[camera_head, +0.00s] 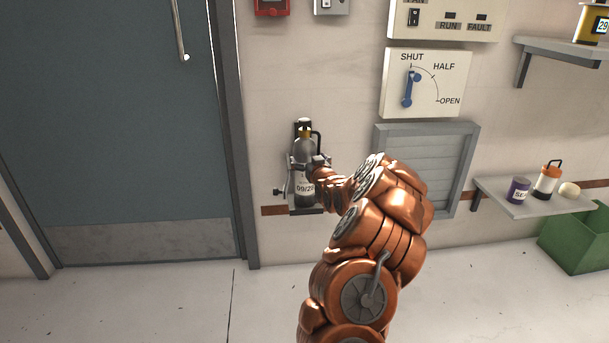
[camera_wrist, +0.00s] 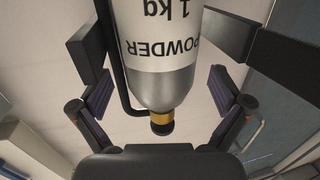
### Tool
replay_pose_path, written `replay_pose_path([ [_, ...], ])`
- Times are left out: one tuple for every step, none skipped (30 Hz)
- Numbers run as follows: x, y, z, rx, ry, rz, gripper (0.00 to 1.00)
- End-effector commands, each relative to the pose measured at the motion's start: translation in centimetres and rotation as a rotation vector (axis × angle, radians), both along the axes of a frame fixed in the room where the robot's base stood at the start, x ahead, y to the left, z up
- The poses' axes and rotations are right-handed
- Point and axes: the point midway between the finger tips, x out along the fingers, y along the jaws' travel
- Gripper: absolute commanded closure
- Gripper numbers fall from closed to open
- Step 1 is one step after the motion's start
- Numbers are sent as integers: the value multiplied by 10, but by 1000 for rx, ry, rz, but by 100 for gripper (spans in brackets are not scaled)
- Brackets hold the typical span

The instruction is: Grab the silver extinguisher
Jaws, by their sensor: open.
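The silver extinguisher (camera_head: 304,149) stands upright against the wall, right of the door, with a brass-coloured neck, black top and white label. My gripper (camera_head: 303,175) is open at its body, reaching in from the right. In the wrist view my gripper (camera_wrist: 165,70) has one finger on each side of the silver extinguisher (camera_wrist: 162,88), with visible gaps between the pads and the bottle. Its label reads "POWDER 1 kg", upside down, and a black hose runs down its left side there. The far end of the bottle is cut off in that view.
A blue-grey door (camera_head: 110,120) is at the left. A louvred vent (camera_head: 424,160) and a dial panel (camera_head: 427,82) are to the right. A low shelf (camera_head: 520,204) holds a purple can (camera_head: 517,190) and a lantern (camera_head: 547,178). A green bin (camera_head: 575,240) stands on the floor.

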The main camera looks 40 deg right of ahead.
Motion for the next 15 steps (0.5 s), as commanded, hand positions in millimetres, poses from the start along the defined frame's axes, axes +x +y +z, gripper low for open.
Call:
replay_pose_path([
  [5,-3,-6,-4,2,-1,0],
  [8,-4,-7,-2,2,-1,0],
  [12,-6,-9,-3,4,0,0],
  [14,-7,-10,-1,4,1,0],
  [17,-8,-11,-1,4,1,0],
  [20,-10,-10,-3,4,0,0],
  [23,-12,-9,-3,3,0,0],
  [25,-13,-8,-4,2,0,0],
  [28,-14,-8,-5,1,1,0],
  [29,-15,-7,-4,1,1,0],
  [31,-15,-7,-4,1,1,0],
  [32,-16,-7,-4,1,1,0],
  [33,-16,-7,-3,1,1,0],
  [34,-16,-7,-2,1,1,0],
  [34,-17,-7,-1,0,1,0],
])
